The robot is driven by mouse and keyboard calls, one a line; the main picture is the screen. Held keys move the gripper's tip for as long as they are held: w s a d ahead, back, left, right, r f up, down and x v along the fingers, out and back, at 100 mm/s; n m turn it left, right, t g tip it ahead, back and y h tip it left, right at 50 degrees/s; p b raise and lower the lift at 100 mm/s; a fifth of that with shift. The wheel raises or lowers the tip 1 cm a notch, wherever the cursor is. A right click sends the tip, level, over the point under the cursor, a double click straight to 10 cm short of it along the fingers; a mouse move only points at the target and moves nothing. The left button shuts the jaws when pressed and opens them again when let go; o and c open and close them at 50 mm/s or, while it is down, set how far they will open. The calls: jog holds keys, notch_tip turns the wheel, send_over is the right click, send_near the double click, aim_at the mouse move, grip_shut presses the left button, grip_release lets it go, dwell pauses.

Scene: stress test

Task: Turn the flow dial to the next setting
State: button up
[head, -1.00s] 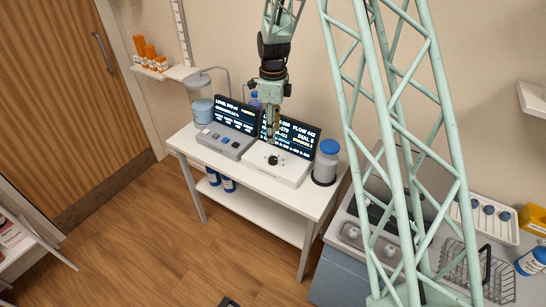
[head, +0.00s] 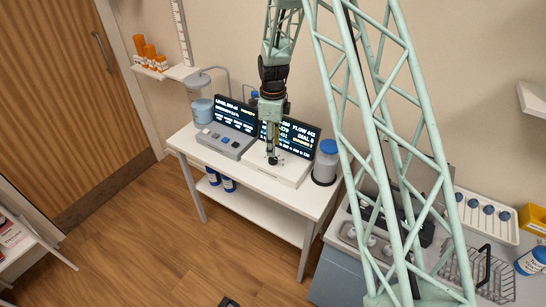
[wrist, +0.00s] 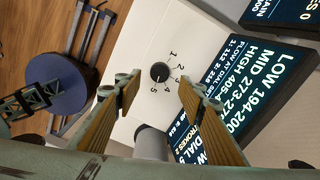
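The flow dial (wrist: 160,72) is a small round black knob on a white box (head: 290,172), with the numbers 1 to 5 printed around one side. A small light mark on it seems to point toward 5. My gripper (wrist: 159,90) is open, with one finger on each side of the dial in the wrist view and a gap to each. In the head view my gripper (head: 272,157) points down over the box, its tips low by the dial, which it partly hides. I cannot tell the remaining height. The screen (head: 290,138) behind shows flow text, seemingly with DIAL 5.
A grey control box (head: 226,140) with a second screen (head: 236,113) stands left of the white box. A blue-capped bottle (head: 327,163) stands close on its right. A clear vessel with blue liquid (head: 201,110) is at the back left. The white table's front strip (head: 240,168) is clear.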

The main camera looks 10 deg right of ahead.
aim_at(273, 160)
jog(key=shift+f, duration=3.25)
jog(key=c, duration=0.9)
